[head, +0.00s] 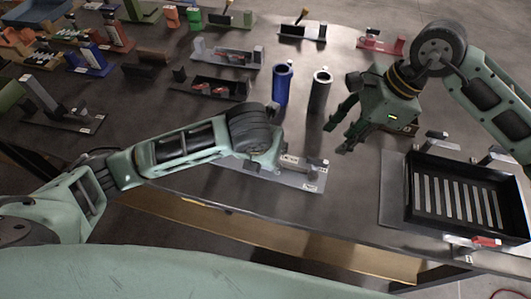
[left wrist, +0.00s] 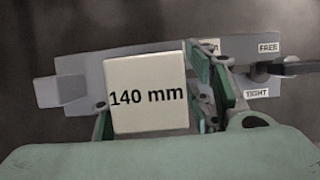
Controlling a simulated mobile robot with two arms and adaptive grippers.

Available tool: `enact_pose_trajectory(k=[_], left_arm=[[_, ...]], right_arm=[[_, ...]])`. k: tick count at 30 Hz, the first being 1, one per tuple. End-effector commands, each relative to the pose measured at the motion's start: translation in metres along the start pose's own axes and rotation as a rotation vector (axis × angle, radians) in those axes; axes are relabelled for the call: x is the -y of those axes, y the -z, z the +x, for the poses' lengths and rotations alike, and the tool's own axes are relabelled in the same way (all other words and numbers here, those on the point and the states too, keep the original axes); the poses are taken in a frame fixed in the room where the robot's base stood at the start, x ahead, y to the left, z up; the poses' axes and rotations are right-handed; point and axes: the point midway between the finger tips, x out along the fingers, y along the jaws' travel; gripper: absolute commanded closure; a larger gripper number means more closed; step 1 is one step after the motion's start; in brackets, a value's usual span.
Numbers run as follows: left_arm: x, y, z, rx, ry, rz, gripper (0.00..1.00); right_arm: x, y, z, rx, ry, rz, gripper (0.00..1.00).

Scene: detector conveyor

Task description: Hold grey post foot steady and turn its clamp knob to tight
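The grey post foot (head: 307,180) lies near the table's front edge, partly hidden under my left wrist. In the left wrist view its grey plate (left wrist: 70,90) spans the picture, with a pale block marked 140 mm (left wrist: 147,95) standing up from it. My left gripper (left wrist: 150,118) has one finger close against each side of this block and appears shut on it; the lower contact is hidden. The dark clamp knob (left wrist: 290,68) points out to the right between the FREE and TIGHT labels. My right gripper (head: 336,138) is open and empty, above the table to the right of the foot.
A blue cylinder (head: 282,88) and a grey cylinder (head: 319,92) stand behind the foot. A black slotted tray (head: 425,165) is at the right. Several small fixtures fill the back and left. The table surface left of my left arm's hand is mostly clear.

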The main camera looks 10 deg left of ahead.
Motion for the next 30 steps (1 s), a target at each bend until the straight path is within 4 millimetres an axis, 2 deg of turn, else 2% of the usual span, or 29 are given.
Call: enact_pose_trajectory(k=[2, 15, 21, 26, 30], left_arm=[[0.0000, 0.0000, -0.0001, 0.000, 0.000, 0.000, 0.61], [0.0001, -0.0001, -0.0003, 0.000, 0.000, 0.000, 1.00], [0.0001, -0.0002, -0.0003, 0.000, 0.000, 0.000, 1.00], [0.0001, -0.0002, -0.0004, 0.000, 0.000, 0.000, 1.00], [0.0001, -0.0002, -0.0005, 0.000, 0.000, 0.000, 1.00]], right_arm=[[0.0000, 0.0000, 0.0000, 0.000, 0.000, 0.000, 0.69], [0.0000, 0.0000, 0.0000, 0.000, 0.000, 0.000, 0.69], [0.0000, 0.0000, 0.0000, 0.000, 0.000, 0.000, 0.69], [0.0000, 0.0000, 0.0000, 0.000, 0.000, 0.000, 0.73], [0.0011, -0.0092, -0.0014, -0.032, -0.008, 0.019, 0.73]])
